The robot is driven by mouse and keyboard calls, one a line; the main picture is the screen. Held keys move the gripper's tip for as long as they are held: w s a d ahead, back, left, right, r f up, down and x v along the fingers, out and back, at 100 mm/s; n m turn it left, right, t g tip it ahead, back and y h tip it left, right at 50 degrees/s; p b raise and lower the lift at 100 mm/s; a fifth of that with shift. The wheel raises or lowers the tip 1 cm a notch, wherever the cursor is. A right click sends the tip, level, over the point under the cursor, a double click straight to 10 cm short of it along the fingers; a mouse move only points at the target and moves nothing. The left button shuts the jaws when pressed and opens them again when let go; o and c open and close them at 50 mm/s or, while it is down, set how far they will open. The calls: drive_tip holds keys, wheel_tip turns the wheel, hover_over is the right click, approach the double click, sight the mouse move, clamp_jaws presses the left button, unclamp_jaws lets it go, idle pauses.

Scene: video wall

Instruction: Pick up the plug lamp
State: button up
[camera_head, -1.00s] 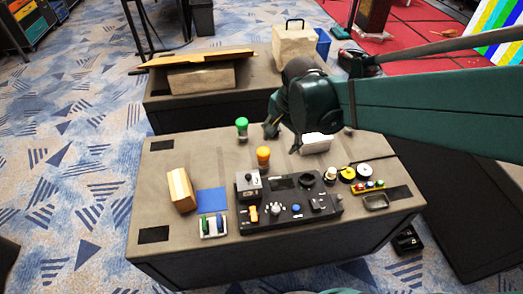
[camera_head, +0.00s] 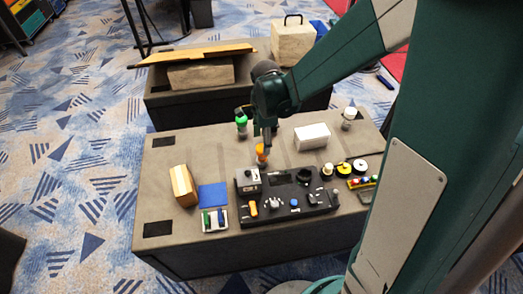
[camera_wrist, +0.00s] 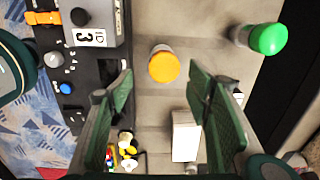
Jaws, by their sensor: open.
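An orange-topped plug lamp (camera_head: 261,156) stands upright on the table behind the black control panel. In the wrist view its round orange top (camera_wrist: 163,66) shows between and ahead of the fingers. A green-topped plug lamp (camera_head: 241,124) stands behind it to the left; it also shows in the wrist view (camera_wrist: 268,38). A third, white-topped one (camera_head: 349,114) stands at the back right. My gripper (camera_head: 266,138) is above the orange lamp, pointing down. In the wrist view my gripper (camera_wrist: 160,88) is open and empty, with a finger on either side of the orange top.
The black control panel (camera_head: 318,199) with knobs and a grey box (camera_head: 248,181) is close in front of the orange lamp. A white box (camera_head: 312,136) lies to the right. A wooden block (camera_head: 183,186) and blue square (camera_head: 213,197) are at the left.

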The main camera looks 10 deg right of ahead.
sight(262, 157)
drive_tip(key=shift+w+a+f+m, duration=0.2)
drive_tip(key=shift+f+m, duration=0.15)
drive_tip(key=shift+f, duration=0.2)
drive_tip(key=shift+w+a+f+m, duration=0.2)
drive_tip(key=shift+f+m, duration=0.15)
drive_tip(key=shift+f, duration=0.15)
drive_tip(key=shift+f, duration=1.3)
drive_tip(key=shift+w+d+f+b, duration=0.1)
drive_tip(key=shift+f+b, duration=0.3)
drive_tip(key=shift+f, duration=0.9)
drive_tip(key=shift+d+f+b, duration=0.1)
drive_tip(key=shift+f+b, duration=0.25)
drive_tip(key=shift+f, duration=0.95)
drive_tip(key=c, duration=1)
